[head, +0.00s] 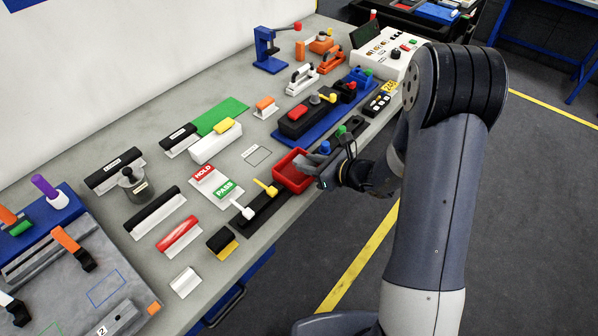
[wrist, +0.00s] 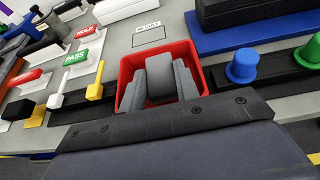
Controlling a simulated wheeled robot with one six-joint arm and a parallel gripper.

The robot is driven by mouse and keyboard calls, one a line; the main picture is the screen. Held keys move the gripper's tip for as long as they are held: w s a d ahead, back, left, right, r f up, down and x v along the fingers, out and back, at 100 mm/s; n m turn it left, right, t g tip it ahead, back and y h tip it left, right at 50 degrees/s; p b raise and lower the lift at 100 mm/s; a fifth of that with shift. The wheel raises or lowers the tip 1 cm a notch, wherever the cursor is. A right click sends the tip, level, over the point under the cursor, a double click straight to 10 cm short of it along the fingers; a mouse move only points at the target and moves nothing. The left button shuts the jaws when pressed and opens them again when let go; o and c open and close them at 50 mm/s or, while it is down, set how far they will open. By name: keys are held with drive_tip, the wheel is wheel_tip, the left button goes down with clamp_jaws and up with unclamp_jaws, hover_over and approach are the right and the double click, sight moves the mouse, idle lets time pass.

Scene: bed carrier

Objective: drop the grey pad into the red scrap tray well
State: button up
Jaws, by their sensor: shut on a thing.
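The red scrap tray (head: 293,177) sits on the bench in front of my gripper (head: 314,163). In the wrist view, the red tray (wrist: 126,74) frames my fingers, and its walls show behind and on both sides. My gripper (wrist: 161,84) is shut on the grey pad (wrist: 159,76), a grey block between the two grey fingers. The pad appears over the tray's well. I cannot tell how high the pad is above the floor of the well, and its lower part is hidden.
A blue knob (wrist: 243,63) and a green knob (wrist: 311,48) stand right of the tray. Yellow and white levers (wrist: 95,86) stand to its left. A marked rectangle (head: 257,155) on the bench behind the tray is empty. HOLD and PASS cards (head: 215,186) lie left.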

drive_tip(key=o, duration=1)
drive_tip(key=b+v, duration=0.1)
drive_tip(key=v, duration=0.9)
drive_tip(key=shift+s+d, duration=0.25)
drive_tip(key=shift+d, duration=0.1)
drive_tip(key=p+x, duration=0.1)
drive_tip(key=x, duration=1)
drive_tip(key=shift+a+r, duration=0.1)
drive_tip(key=shift+r, duration=0.1)
wheel_tip(320, 180, up, 3)
drive_tip(key=shift+f+p, duration=0.2)
drive_tip(key=shift+p, duration=0.7)
drive_tip(key=shift+r+p, duration=0.35)
drive_tip(key=shift+r, duration=0.3)
